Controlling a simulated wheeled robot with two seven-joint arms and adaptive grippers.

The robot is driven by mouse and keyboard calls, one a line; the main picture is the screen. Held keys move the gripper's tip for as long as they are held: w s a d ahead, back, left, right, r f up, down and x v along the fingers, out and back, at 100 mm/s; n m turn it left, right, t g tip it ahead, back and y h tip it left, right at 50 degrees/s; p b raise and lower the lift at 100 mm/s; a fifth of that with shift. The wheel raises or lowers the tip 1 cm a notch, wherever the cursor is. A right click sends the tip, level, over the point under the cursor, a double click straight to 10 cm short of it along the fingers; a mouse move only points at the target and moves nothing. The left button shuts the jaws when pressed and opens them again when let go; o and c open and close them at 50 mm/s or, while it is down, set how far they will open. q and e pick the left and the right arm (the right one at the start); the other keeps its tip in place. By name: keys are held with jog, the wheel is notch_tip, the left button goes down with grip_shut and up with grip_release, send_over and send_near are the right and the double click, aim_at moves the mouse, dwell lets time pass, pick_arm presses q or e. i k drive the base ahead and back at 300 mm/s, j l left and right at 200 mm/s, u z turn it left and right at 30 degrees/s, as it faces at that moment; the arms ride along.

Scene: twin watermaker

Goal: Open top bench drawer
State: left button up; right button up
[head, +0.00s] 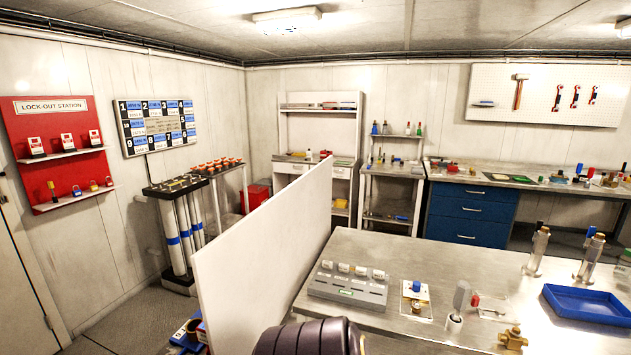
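The blue drawer unit (468,228) stands under the bench (487,181) along the back wall, right of centre. Its top drawer (472,208) has a pale bar handle and looks shut, flush with the drawers below it. The lower drawers also look shut. The near metal table hides part of the unit's foot. Neither of my grippers shows in the head view.
A metal table (440,256) with a grey device (348,284), brass parts and a blue tray (588,304) fills the near right. A white panel (262,255) stands along its left side. Open floor (128,318) shows at left. A dark rounded shape is at bottom centre.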

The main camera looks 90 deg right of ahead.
aim_at(469, 186)
jog(key=u, duration=0.7)
jog(key=i+z, duration=0.3)
jog(key=i, duration=0.15)
jog(key=i+z, duration=0.35)
jog(key=i, duration=0.15)
jog(key=i+z, duration=0.35)
jog(key=i+j+z, duration=0.1)
jog(key=i+z, duration=0.2)
jog(key=i, duration=0.15)
jog(key=i+z, duration=0.65)
jog(key=i, duration=0.15)
jog(key=i+z, duration=0.4)
jog(key=i+j+z, duration=0.1)
jog(key=i+z, duration=0.3)
jog(key=i, duration=0.2)
jog(key=i+z, duration=0.4)
jog(key=i+j+z, duration=0.1)
jog(key=i+z, duration=0.25)
jog(key=i, duration=0.2)
jog(key=i+z, duration=0.25)
jog(key=i, duration=0.2)
jog(key=i+z, duration=0.3)
jog(key=i, duration=0.1)
